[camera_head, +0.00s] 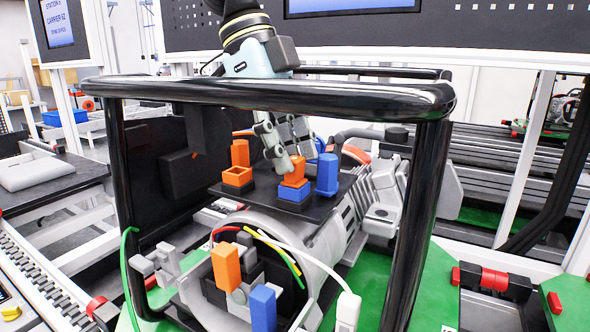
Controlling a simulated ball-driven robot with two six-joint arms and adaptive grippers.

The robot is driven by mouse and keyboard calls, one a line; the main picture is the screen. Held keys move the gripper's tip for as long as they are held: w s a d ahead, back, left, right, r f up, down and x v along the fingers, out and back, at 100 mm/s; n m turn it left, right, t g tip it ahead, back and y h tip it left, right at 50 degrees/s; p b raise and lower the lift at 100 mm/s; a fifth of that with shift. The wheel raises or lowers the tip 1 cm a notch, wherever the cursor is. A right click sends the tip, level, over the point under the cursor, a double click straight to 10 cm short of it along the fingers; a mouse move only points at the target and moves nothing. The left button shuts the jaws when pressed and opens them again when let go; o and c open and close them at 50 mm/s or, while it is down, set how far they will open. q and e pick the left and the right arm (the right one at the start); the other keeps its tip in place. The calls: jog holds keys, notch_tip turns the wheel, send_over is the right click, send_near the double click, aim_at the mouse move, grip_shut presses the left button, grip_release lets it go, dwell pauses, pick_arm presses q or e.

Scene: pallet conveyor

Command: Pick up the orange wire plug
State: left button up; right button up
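Several orange pieces are in the camera_head view. One orange plug (297,170) stands at a blue socket (294,194) on a black plate (262,208). My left gripper (289,164) reaches down from the top, its grey fingers right at this plug; whether they close on it is unclear. An upright orange plug (240,153) stands behind an open orange socket (238,176) on the same plate. A lower orange plug (226,267) sits at the front among the wires. My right gripper is not in view.
A black tubular frame (270,93) surrounds the machine, its top bar crossing in front of my arm. A blue plug (327,174) stands right beside the orange plug. Another blue plug (263,307) and loose coloured wires are in front. A conveyor (500,165) runs at right.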

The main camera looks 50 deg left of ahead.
pick_arm(q)
jog(key=shift+w+d+f, duration=0.1)
jog(key=shift+d+f, duration=0.1)
jog(key=shift+f, duration=0.5)
jog(key=shift+c, duration=0.3)
jog(key=c, duration=0.5)
jog(key=shift+r, duration=0.1)
